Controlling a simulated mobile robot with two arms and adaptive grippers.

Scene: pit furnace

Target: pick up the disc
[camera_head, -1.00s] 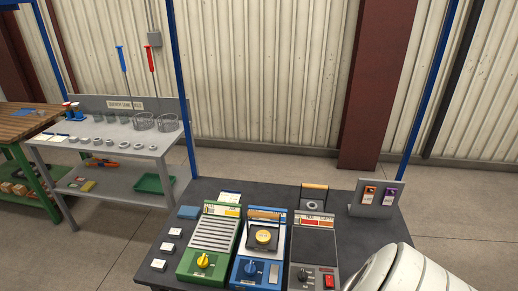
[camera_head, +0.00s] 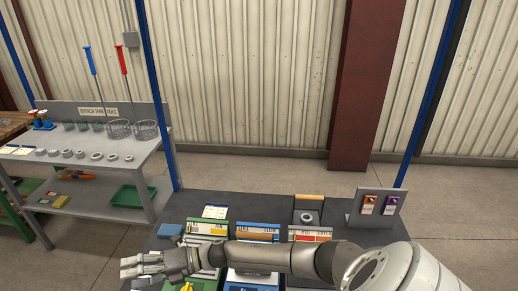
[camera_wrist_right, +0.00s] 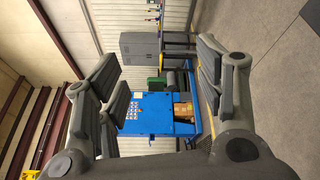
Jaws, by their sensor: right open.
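Several small grey discs or rings stand in a row on the grey bench; one of them (camera_head: 81,155) shows in the head view. Another grey round piece with a dark centre (camera_head: 307,217) sits in a holder with a wooden bar at the back of the dark table. I cannot tell which one is the disc of the task. My right gripper (camera_head: 132,266) is above the dark table's left front, well apart from both. It is open and empty; its spread fingers frame free space in the wrist view (camera_wrist_right: 160,95). My left gripper is not in view.
My right arm hides much of the green, blue and grey devices on the dark table (camera_head: 270,198). A stand with orange and purple tags (camera_head: 378,205) is at right. A blue cabinet (camera_wrist_right: 150,112) shows beyond the fingers.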

